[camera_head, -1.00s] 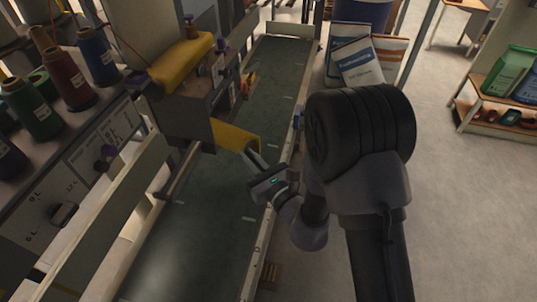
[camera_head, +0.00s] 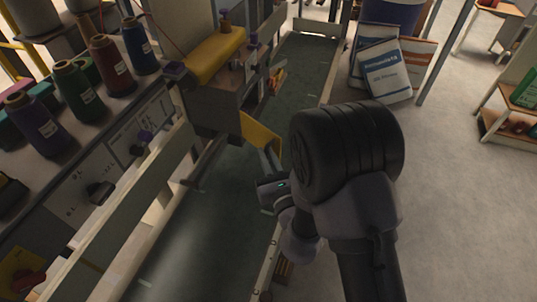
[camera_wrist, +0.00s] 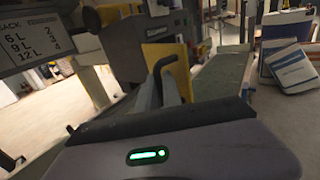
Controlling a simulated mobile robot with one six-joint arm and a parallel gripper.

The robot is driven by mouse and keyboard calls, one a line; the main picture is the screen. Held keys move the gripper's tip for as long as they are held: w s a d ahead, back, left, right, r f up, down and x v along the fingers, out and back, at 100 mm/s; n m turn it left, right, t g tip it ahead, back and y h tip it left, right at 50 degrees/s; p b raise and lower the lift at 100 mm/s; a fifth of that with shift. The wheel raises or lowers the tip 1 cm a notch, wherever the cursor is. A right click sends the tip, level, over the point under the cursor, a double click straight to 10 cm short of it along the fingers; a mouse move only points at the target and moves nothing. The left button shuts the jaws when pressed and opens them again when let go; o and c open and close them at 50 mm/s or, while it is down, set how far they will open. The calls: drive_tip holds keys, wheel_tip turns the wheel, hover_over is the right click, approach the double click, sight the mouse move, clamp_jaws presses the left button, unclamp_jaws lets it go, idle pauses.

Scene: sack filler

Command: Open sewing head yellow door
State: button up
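The yellow door (camera_head: 261,133) is a flat panel at the lower right corner of the sewing head (camera_head: 214,104). It stands out from the head, at an angle over the conveyor. In the wrist view the yellow door (camera_wrist: 168,62) is upright straight ahead, with a dark bent handle (camera_wrist: 170,62) in front of it. My gripper (camera_head: 270,155) is at the door's lower outer side. In the wrist view my gripper's fingers (camera_wrist: 160,90) are close together around the handle and appear shut on it. The contact itself is partly hidden.
The conveyor (camera_head: 205,235) runs beneath, with side rails. Thread spools (camera_head: 106,60) and a control panel (camera_head: 100,185) are at left. Sacks (camera_head: 388,75) stand at the far right of the conveyor. Open floor (camera_head: 455,200) lies at right.

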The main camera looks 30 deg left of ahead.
drive_tip(key=o, duration=0.4)
drive_tip(key=shift+s+a, duration=0.25)
drive_tip(key=shift+o, duration=0.2)
drive_tip(key=shift+w+d, duration=0.1)
drive_tip(key=v, duration=0.7)
drive_tip(key=shift+s+d+b, duration=0.2)
drive_tip(key=shift+b, duration=0.2)
